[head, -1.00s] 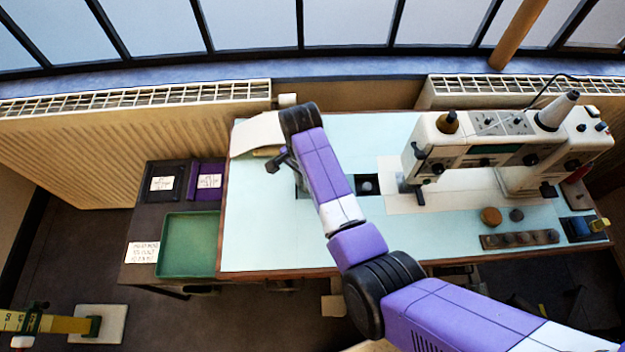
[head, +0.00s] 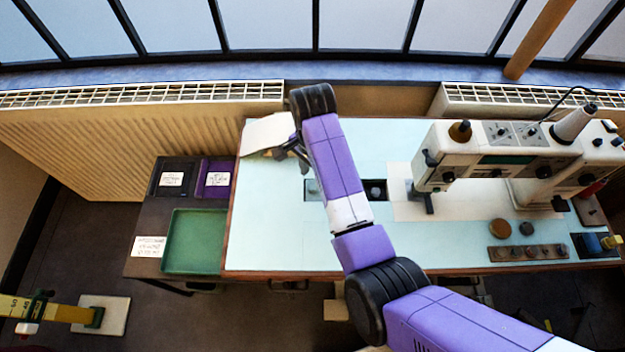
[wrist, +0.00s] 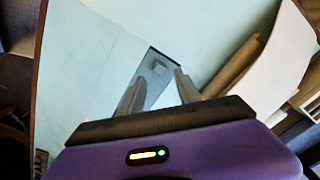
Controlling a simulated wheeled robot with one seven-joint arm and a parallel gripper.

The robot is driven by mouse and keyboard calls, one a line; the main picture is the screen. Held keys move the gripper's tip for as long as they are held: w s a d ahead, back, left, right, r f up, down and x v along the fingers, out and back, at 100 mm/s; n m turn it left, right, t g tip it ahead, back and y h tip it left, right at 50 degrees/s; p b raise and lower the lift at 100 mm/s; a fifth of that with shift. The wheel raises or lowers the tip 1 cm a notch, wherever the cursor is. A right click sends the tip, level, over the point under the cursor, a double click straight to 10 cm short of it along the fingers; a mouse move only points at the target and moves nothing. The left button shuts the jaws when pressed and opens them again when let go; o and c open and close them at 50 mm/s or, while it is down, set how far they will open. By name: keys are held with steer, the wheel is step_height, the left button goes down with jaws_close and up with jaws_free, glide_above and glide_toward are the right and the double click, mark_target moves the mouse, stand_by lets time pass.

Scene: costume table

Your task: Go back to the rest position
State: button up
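My gripper (head: 303,168) hangs over the left part of the pale blue sewing table (head: 270,240), near its back edge. In the wrist view my gripper (wrist: 158,88) has its two fingers apart, with nothing between them. A dark rectangular inset in the tabletop (wrist: 155,68) shows beyond the fingers. My purple and white arm crosses the head view from the lower right and hides part of the table.
A white curved piece (head: 265,134) lies at the table's back left corner. A sewing machine (head: 480,160) stands to the right. A green tray (head: 195,240), a purple bin (head: 217,178) and a black bin (head: 170,177) sit on the left. The tabletop's left front is clear.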

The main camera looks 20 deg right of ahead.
steer(key=shift+r, duration=1.2)
steer(key=w+d+r+n+t, duration=0.1)
steer(key=w+r+n+t, duration=0.35)
steer(key=w+t, duration=0.4)
steer(key=s+d+r+n+t, duration=0.2)
steer(key=s+r, duration=0.1)
steer(key=s, duration=1.2)
steer(key=s+d+r+n+t, duration=0.1)
steer(key=s+r+n+t, duration=0.1)
steer(key=s, duration=1.3)
steer(key=s+d+r+n+t+b, duration=0.1)
steer(key=s+r+n, duration=0.3)
steer(key=s, duration=1.1)
steer(key=shift+s+d+r+t, duration=0.2)
steer(key=shift+d+r+t, duration=0.45)
steer(key=shift+d, duration=0.2)
